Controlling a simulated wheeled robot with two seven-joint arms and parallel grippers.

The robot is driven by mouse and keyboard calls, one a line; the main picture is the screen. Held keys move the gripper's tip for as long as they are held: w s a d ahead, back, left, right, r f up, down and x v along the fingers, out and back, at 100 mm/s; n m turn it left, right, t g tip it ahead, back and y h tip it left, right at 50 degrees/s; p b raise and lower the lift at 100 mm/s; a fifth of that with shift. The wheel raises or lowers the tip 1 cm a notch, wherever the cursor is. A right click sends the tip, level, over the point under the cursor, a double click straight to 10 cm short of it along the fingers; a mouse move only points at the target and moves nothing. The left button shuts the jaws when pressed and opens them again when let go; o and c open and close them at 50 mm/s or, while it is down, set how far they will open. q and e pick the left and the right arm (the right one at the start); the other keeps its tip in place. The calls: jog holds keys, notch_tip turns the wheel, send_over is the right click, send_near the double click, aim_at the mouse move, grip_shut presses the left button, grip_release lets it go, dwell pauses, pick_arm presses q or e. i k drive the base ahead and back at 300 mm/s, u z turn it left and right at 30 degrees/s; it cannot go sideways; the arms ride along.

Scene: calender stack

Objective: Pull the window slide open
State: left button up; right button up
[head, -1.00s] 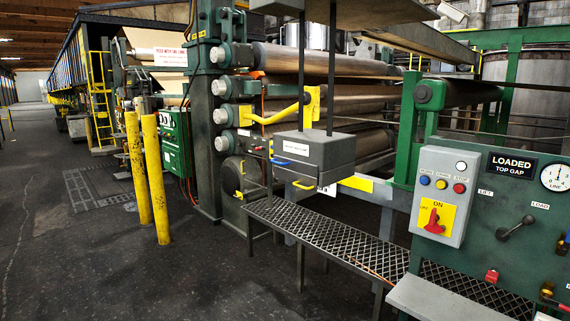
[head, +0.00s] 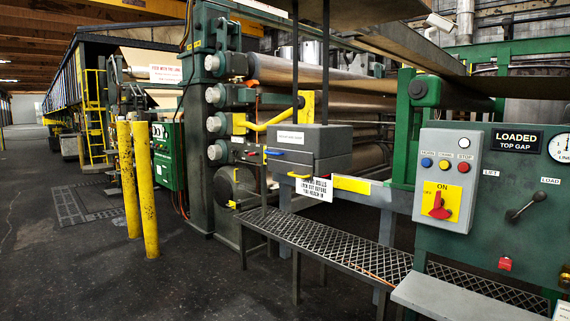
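I see no part labelled legibly as the window slide. A dark grey box (head: 325,141) hangs on thin dark posts in front of the roller stack. It has a small white label (head: 291,137) too small to read, a blue handle (head: 272,152) on its upper part and a yellow handle (head: 299,175) on its lower part. The upper and lower parts sit flush together, as far as I can tell. Neither of my grippers shows in the head view, and nothing touches the handles.
A grated step (head: 325,245) runs below the box. A grey control box (head: 446,178) with buttons and a red switch stands right, beside a green panel (head: 515,225). Two yellow posts (head: 146,190) stand left. The dark floor (head: 95,270) at front left is clear.

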aim_at(294, 156)
jog(key=u, duration=0.75)
jog(key=i, duration=1.85)
jog(key=u, duration=0.3)
